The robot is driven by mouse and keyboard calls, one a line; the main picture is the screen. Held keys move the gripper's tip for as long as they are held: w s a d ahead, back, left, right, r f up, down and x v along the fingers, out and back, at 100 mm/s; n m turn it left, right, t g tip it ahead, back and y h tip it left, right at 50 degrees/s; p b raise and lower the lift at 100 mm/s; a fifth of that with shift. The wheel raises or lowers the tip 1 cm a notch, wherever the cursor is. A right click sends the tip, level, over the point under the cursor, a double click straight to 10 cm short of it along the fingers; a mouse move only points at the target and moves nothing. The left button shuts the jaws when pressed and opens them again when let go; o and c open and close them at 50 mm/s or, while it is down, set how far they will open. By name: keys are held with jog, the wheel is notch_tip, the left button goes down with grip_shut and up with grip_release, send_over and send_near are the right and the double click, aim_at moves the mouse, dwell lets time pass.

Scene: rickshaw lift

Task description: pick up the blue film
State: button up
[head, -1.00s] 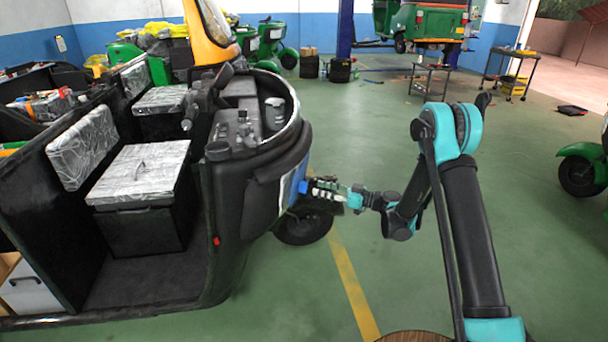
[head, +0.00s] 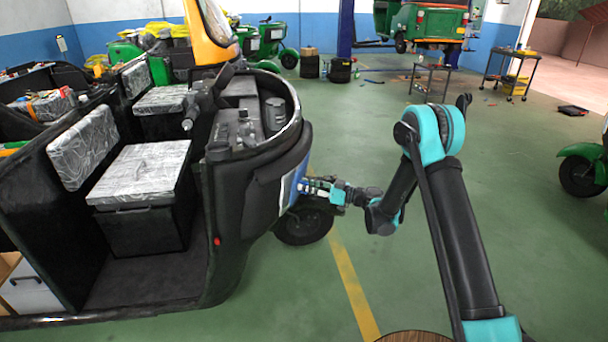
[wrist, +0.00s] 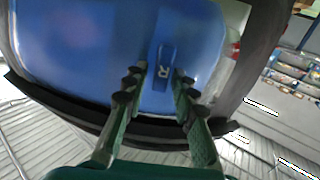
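A blue surface (wrist: 100,45) fills the upper part of the wrist view. It also shows as a narrow blue strip (head: 289,186) on the front of the black rickshaw in the head view. A small, darker blue tab (wrist: 165,58) with pale marks stands out on it; I cannot tell whether the tab or the whole surface is the film. My gripper (wrist: 160,84) is open, its two fingers apart on either side of the tab's lower end. Whether they touch it is unclear. In the head view my gripper (head: 317,189) is at the rickshaw's front.
The black rickshaw (head: 255,205) fills the left side, with its front wheel (head: 303,226) below my gripper. Green floor (head: 540,250) is clear to the right. A green vehicle (head: 582,165) stands at the right edge. Small tables (head: 431,68) stand farther back.

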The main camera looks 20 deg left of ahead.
grip_shut()
jog(key=d+r, duration=0.4)
jog(key=d, duration=0.6)
jog(key=d+r, duration=0.4)
jog(key=d, duration=0.7)
jog(key=shift+s, duration=0.2)
jog(key=shift+w, duration=0.1)
